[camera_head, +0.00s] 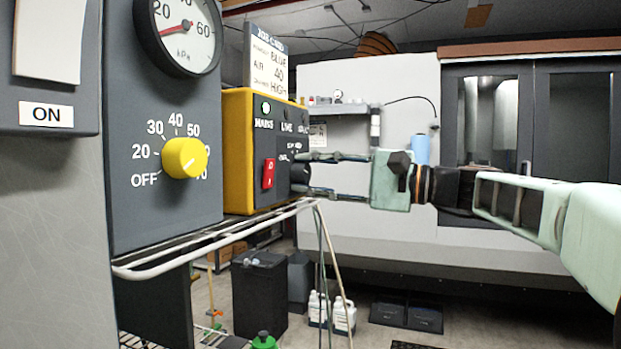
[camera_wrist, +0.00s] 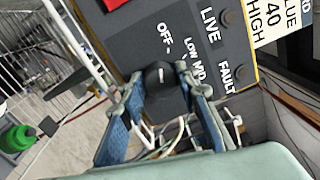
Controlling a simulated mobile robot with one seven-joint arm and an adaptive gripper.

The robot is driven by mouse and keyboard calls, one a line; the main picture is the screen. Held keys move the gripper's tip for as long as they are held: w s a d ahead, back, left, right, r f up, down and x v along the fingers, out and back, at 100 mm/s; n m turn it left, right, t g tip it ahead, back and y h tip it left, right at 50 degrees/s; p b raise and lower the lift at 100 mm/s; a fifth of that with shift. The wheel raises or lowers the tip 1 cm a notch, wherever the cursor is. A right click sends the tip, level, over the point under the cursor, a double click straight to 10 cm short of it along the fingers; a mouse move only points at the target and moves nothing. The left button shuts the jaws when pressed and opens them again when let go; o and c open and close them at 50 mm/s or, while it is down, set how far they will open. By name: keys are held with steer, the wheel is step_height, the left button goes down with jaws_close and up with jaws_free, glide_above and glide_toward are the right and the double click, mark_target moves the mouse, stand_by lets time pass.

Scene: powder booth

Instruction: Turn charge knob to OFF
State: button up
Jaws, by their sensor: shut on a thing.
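The charge knob (camera_wrist: 160,78) is black and round, on the dark front panel of the yellow control box (camera_head: 238,150). Labels OFF, LOW and MID curve around it in the wrist view. A short white line on the knob points roughly toward the OFF mark (camera_wrist: 167,41); its exact alignment is hard to tell. My gripper (camera_wrist: 164,88) is shut on the knob, one finger on each side.
A red rocker switch (camera_head: 268,173) is left of my fingers on the same box. A yellow dial (camera_head: 183,157) and a pressure gauge (camera_head: 184,30) are on the nearer grey panel.

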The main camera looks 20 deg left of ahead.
steer(key=o, duration=1.2)
steer(key=shift+c, duration=0.2)
steer(key=d, duration=1.2)
steer(key=shift+s+f, duration=0.35)
steer(key=shift+s, duration=0.1)
